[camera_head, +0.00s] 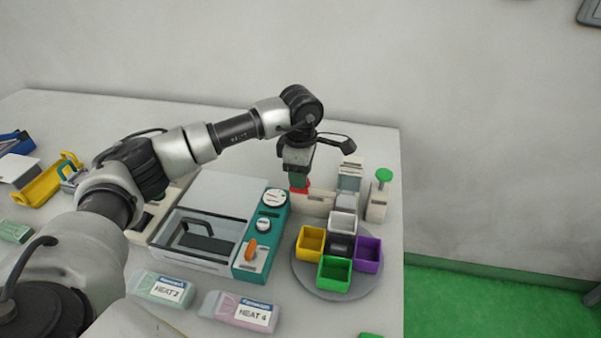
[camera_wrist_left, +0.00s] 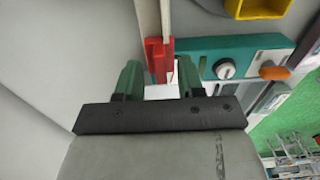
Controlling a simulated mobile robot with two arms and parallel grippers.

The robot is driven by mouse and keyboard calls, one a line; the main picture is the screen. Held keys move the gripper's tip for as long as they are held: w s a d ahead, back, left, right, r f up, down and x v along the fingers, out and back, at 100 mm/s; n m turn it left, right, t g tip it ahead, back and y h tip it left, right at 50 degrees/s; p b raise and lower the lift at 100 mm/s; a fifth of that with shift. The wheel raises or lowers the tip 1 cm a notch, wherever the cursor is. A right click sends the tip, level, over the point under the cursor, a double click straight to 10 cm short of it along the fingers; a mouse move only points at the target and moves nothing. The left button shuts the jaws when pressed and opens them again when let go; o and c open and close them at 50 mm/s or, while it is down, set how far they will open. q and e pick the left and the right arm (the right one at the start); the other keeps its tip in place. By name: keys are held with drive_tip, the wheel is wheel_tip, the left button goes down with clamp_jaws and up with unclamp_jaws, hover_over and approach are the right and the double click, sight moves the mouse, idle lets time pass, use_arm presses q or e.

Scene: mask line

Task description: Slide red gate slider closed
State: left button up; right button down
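The red gate slider (camera_head: 300,190) is a small red block on a low cream rail (camera_head: 318,202) behind the teal machine. In the left wrist view the slider (camera_wrist_left: 158,58) shows in line with the gap between my fingers. My left gripper (camera_head: 298,182) points down at the slider, with green fingers. In the left wrist view my left gripper (camera_wrist_left: 159,72) has its fingers apart, one to each side of the slider's near part. I cannot tell whether either finger touches it. My right gripper is not in view.
A teal machine with dials and an orange knob (camera_head: 250,250) stands left of the rail. A round turntable (camera_head: 345,291) with coloured bins is in front. A green-topped post (camera_head: 383,176) stands right. HEAT packs (camera_head: 240,311) lie near the front.

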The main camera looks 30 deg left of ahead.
use_arm(q)
drive_tip(key=shift+f, duration=0.45)
drive_tip(key=shift+c, duration=0.3)
clamp_jaws()
drive_tip(key=shift+d, duration=0.1)
drive_tip(key=d, duration=0.2)
drive_tip(key=w+d+b, duration=0.1)
drive_tip(key=d, duration=0.1)
drive_tip(key=shift+w+d, duration=0.15)
drive_tip(key=shift+d, duration=0.2)
drive_tip(key=shift+a+r, duration=0.1)
